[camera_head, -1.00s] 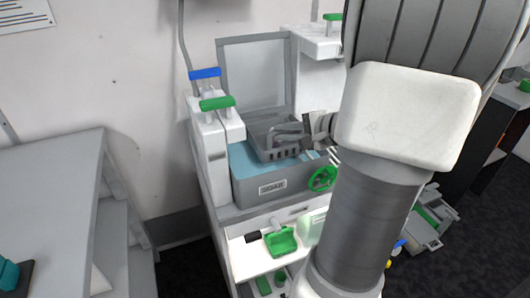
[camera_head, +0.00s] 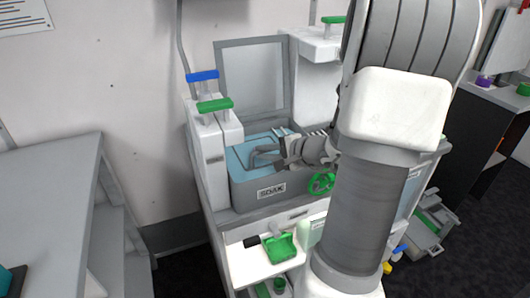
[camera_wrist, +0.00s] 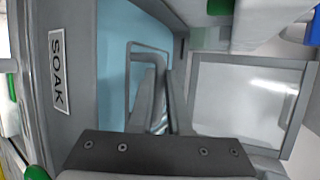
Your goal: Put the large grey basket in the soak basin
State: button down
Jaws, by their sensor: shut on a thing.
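The soak basin (camera_head: 300,188) is a grey tub with a SOAK label and blue water, and its lid stands open behind it. The large grey basket (camera_head: 262,152) shows only as a thin grey bar loop over the water inside the basin; its body is not clearly visible. My gripper (camera_head: 282,152) is over the basin, low at the rim's level, shut on the basket's bar. In the wrist view the grey loop of the basket (camera_wrist: 131,72) runs between my gripper's fingers (camera_wrist: 160,90), above the blue water. How deep the basket sits cannot be told.
The open lid (camera_head: 254,77) stands behind the basin. Posts with a blue handle (camera_head: 203,75) and a green handle (camera_head: 214,105) stand at its left. A green valve wheel (camera_head: 321,183) is on its front. A grey table (camera_head: 50,185) stands at the left.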

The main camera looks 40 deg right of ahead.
jog(key=shift+f+b, duration=0.6)
jog(key=shift+b, duration=0.25)
jog(key=c, duration=0.9)
grip_release()
jog(key=shift+o, duration=0.2)
jog(key=shift+r, duration=0.1)
jog(key=r+p+v, duration=0.1)
jog(key=p+v, duration=0.2)
jog(key=v, duration=0.9)
jog(key=shift+a+r, duration=0.1)
jog(key=shift+r, duration=0.05)
